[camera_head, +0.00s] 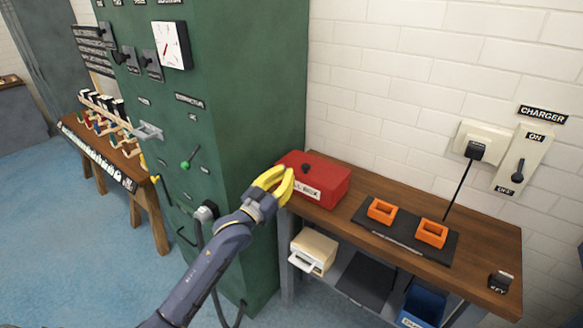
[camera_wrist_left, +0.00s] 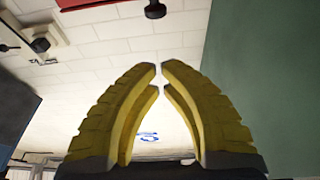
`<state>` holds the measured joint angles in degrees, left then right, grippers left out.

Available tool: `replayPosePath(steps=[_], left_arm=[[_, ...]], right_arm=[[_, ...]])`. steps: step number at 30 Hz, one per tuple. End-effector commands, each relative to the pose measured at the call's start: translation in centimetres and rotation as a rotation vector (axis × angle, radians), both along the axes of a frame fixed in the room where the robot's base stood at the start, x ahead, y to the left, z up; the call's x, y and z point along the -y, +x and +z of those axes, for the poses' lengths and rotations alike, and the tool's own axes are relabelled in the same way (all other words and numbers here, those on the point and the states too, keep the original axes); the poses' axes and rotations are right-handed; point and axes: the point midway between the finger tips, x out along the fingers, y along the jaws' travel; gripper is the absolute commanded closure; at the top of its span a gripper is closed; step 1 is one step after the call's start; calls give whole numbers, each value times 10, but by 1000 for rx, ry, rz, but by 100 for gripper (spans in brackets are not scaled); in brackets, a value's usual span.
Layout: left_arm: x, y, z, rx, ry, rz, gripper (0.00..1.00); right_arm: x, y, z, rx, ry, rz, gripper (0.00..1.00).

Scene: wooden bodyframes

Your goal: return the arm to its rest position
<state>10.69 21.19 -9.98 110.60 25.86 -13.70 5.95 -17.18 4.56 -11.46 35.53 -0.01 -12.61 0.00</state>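My left gripper (camera_head: 281,184) has yellow fingers and reaches up in the middle of the head view, in front of the left end of a red box (camera_head: 325,183). I cannot tell from these views whether it touches the box. In the left wrist view the two yellow fingertips (camera_wrist_left: 161,68) nearly meet, with only a thin gap and nothing between them. A strip of red and a black knob (camera_wrist_left: 155,10) show at the top edge there. My right gripper is in neither view.
A tall green cabinet (camera_head: 250,90) stands close on the left of the gripper. The wooden bench (camera_head: 480,262) carries a black mat with two orange holders (camera_head: 432,233). A charger switch (camera_head: 519,160) is on the brick wall. A wooden table (camera_head: 110,150) stands far left.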

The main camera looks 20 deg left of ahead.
Motion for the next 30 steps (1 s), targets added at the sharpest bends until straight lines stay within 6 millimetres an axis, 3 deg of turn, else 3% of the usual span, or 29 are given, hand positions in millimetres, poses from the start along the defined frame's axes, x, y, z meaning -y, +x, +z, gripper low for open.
replayPosePath(steps=[7,11,16,20,26,30], left_arm=[[-3,-4,-10,-14,3,6,100],[-9,1,-51,-78,15,30,100],[-21,3,-149,-232,53,83,100],[-29,-9,-232,-359,91,118,100],[-38,-48,-354,-555,151,156,100],[-43,-90,-435,-690,198,172,100]], right_arm=[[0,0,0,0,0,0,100],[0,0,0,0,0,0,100],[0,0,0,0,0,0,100],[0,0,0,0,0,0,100],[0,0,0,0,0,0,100],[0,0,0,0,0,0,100]])
